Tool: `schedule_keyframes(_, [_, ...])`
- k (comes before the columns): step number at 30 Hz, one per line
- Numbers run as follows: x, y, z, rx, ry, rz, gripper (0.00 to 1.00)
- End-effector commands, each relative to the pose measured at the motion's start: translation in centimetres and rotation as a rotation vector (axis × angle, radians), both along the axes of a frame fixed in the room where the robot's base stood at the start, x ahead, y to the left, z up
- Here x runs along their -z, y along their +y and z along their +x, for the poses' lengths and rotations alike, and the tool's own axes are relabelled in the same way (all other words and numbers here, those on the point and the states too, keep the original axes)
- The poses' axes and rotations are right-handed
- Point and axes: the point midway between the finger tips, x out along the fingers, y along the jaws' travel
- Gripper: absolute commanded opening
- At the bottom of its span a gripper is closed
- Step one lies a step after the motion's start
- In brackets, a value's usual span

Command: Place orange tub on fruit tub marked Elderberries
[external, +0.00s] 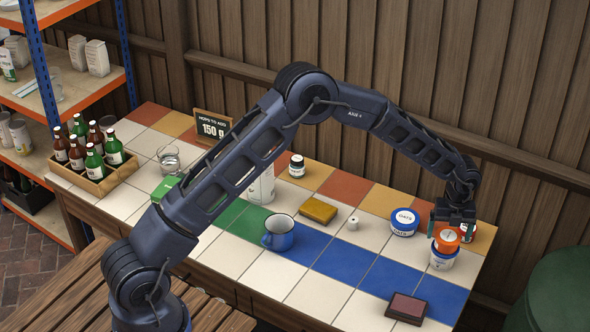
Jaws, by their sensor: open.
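The orange tub (447,241) sits at the right end of the tiled counter, on top of a white tub with a blue rim (442,262). The lower tub's label is too small to read, so I cannot tell whether it says Elderberries. My gripper (452,228) points down right over the orange tub, its jaws open. The fingers are close to the tub's upper part; I cannot tell whether they touch it.
A small jar (469,233) stands close behind the orange tub. A dark red block (405,308) lies near the front edge. A blue mug (278,233), yellow sponge-like block (318,210) and bottle crate (93,182) are further left. Blue tiles between mug and tubs are clear.

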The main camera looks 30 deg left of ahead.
Motion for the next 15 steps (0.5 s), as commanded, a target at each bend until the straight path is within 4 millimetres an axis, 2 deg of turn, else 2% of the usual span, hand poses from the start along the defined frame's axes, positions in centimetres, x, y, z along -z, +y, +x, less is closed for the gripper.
schedule_keyframes(9, [-6.3, -0.1, 0.0, 0.0, -0.002, -0.002, 0.91])
schedule_keyframes(15, [-8.9, 0.0, 0.0, -0.001, -0.001, -0.001, 0.91])
